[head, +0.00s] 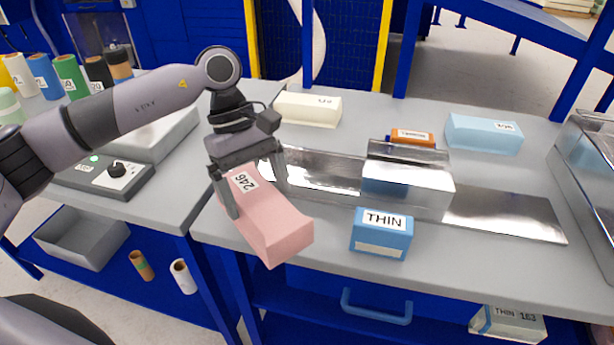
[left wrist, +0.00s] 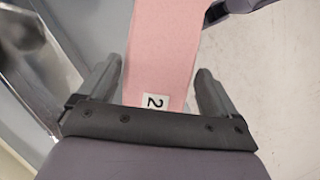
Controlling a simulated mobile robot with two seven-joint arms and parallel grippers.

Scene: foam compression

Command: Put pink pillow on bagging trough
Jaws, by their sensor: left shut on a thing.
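The pink pillow (head: 273,222) is a long pink foam block with a white label reading 246. My left gripper (head: 256,193) is shut on it near its labelled end, and the block slants towards the front edge of the grey table. In the left wrist view the pink pillow (left wrist: 165,45) lies between the two fingers of the left gripper (left wrist: 160,85). The bagging trough appears to be the long shiny metal channel (head: 505,213) with a raised metal cover (head: 408,180) at its middle. Its left part is partly hidden behind my gripper. My right gripper is not in view.
A blue THIN box (head: 381,234) stands in front of the metal channel. A cream block (head: 307,108), an orange box (head: 411,137) and a light blue block (head: 484,134) lie behind it. A machine with a knob (head: 117,170) stands at left. A metal bin (head: 590,150) is at right.

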